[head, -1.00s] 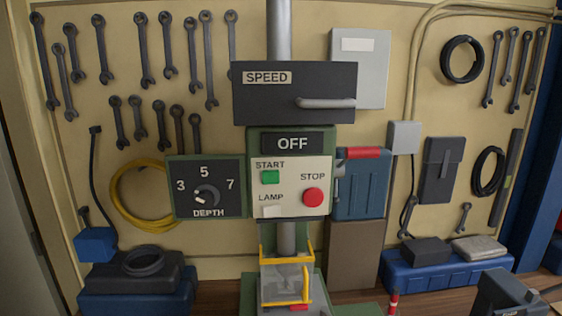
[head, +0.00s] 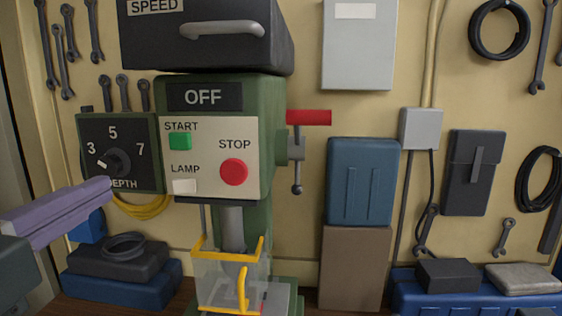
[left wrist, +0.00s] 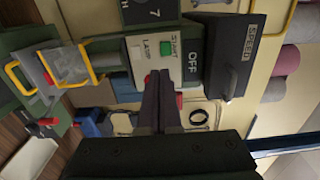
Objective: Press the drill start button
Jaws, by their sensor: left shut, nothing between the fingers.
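The green start button (head: 180,141) is at the upper left of the drill's white control panel (head: 207,165), under the word START. It also shows in the left wrist view (left wrist: 165,48), just beyond my fingertips. The red stop button (head: 233,172) is lower right of it, and the white lamp button (head: 185,186) is below it. The drill's sign reads OFF (head: 206,97). My left gripper (head: 108,188) is shut and empty, left of the panel and below the depth dial in the head view. In the left wrist view its closed fingers (left wrist: 161,76) overlap the panel. My right gripper is out of view.
The dark depth dial box (head: 118,153) adjoins the panel on the left. The black speed box (head: 205,42) with its handle juts out above. A red-topped crank (head: 308,118) sticks out at right. A yellow-framed guard (head: 228,275) is below.

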